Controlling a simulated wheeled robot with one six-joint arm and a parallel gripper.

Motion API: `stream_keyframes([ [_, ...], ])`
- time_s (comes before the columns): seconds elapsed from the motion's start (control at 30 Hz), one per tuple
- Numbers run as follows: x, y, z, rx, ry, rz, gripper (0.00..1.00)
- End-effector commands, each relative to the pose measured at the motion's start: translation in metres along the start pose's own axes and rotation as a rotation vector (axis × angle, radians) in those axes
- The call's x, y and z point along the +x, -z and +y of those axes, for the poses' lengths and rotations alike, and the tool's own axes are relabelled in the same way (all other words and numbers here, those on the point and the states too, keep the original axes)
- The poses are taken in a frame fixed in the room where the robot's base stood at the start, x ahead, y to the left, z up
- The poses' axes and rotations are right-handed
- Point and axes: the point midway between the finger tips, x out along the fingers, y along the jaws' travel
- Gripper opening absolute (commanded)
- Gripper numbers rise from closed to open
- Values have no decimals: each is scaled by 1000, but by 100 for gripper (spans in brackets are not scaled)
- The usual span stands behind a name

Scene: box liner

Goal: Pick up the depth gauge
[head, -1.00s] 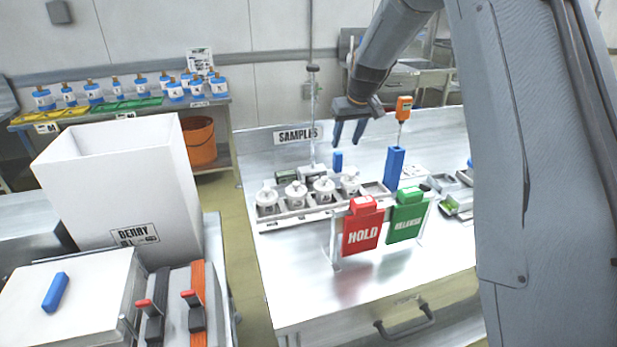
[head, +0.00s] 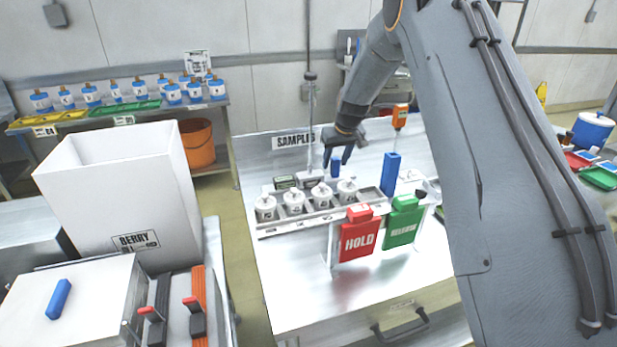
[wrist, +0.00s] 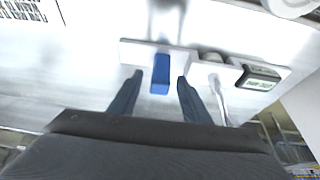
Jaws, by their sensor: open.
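A small upright blue grip (head: 336,163) stands behind the row of jars in the head view. In the wrist view the blue grip (wrist: 160,74) sits on a white bar with a small green display (wrist: 260,78) at its right. I take this to be the depth gauge, but cannot be sure that the parts are one piece. My gripper (head: 338,155) is open just above the grip. In the wrist view its fingers (wrist: 158,92) stand on either side of the blue grip, with gaps, not visibly touching it.
White-lidded jars (head: 294,200) stand in a metal rack in front. A blue holder (head: 391,175) with an orange-topped probe (head: 400,115) stands close to the right. Red HOLD (head: 358,240) and green (head: 402,228) signs stand at the front. The bench's front left is clear.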

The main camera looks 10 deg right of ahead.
Motion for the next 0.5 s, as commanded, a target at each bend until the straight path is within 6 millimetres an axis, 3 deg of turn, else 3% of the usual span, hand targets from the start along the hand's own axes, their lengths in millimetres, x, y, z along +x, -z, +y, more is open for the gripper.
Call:
stream_keyframes([
  [0.23, 2, 0, 0, 1, 0, 0, 44],
  [0.5, 1, 0, 1, 1, 0, 0, 0],
])
